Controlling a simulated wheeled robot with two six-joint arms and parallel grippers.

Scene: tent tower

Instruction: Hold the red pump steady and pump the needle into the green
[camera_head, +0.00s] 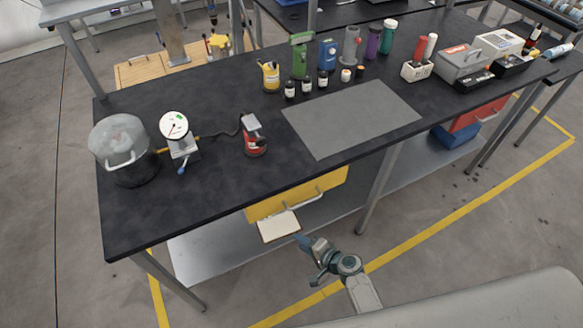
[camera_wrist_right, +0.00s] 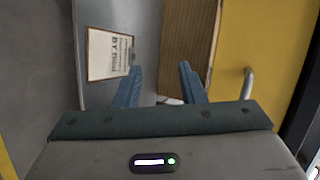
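The red pump (camera_head: 255,140) with a grey handle on top stands upright on the black bench, left of the grey mat. A dark hose runs from it to the gauge (camera_head: 174,125), which has a round white dial on a stand with a blue lever. The needle's position and any green zone are too small to read. My right gripper (camera_head: 305,241) is in front of the bench, below its top and well away from the pump. In the right wrist view its two blue fingers (camera_wrist_right: 160,75) are apart with nothing between them. My left gripper is not in view.
A clear-domed pot (camera_head: 122,148) stands left of the gauge. The grey mat (camera_head: 352,115) is bare, with several bottles behind it. A yellow drawer (camera_head: 305,192) and a clipboard (camera_head: 279,226) are below the bench top; the clipboard also shows in the wrist view (camera_wrist_right: 109,54).

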